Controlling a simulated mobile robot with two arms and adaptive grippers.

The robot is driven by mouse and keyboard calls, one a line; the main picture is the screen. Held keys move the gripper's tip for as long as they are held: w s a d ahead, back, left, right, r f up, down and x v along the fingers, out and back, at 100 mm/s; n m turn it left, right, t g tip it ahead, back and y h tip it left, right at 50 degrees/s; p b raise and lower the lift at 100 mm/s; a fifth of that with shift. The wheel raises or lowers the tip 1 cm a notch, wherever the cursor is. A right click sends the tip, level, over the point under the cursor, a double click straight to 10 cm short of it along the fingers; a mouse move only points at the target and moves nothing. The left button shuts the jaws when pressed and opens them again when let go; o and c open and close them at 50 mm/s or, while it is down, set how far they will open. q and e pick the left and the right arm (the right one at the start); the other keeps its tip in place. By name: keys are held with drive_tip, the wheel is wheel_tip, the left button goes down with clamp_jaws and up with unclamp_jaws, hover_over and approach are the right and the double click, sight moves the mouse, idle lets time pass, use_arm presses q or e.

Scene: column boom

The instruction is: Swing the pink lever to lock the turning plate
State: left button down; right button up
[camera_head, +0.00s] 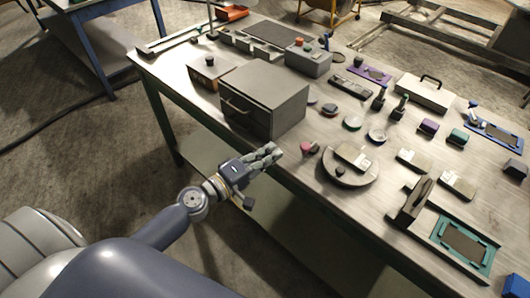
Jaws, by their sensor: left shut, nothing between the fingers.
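The turning plate (340,178) is a round grey disc near the front edge of the workbench, with a pale block (352,156) lying on it. A small pink part (307,148), which looks like the lever's knob, sits at the plate's left side, by the bench edge. Its arm is too small to make out. My left gripper (276,151) is shut and empty, just left of the pink part and apart from it, at the bench's front edge. My right gripper is out of view.
A grey drawer box (265,97) stands behind and left of my gripper. Small round pieces (352,122) lie behind the plate. A teal frame (465,245) and a dark upright piece (413,200) are at the right. Many other parts crowd the bench.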

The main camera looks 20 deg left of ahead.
use_arm(q)
drive_tip(key=p+x, duration=0.1)
drive_tip(key=x, duration=0.5)
drive_tip(key=shift+w+d, duration=0.1)
drive_tip(key=shift+w, duration=0.1)
drive_tip(key=shift+p, duration=0.3)
drive_tip(key=shift+s+d+n+y+p, duration=0.2)
drive_tip(key=shift+n+y+p, duration=0.1)
drive_tip(key=shift+n+y, duration=0.1)
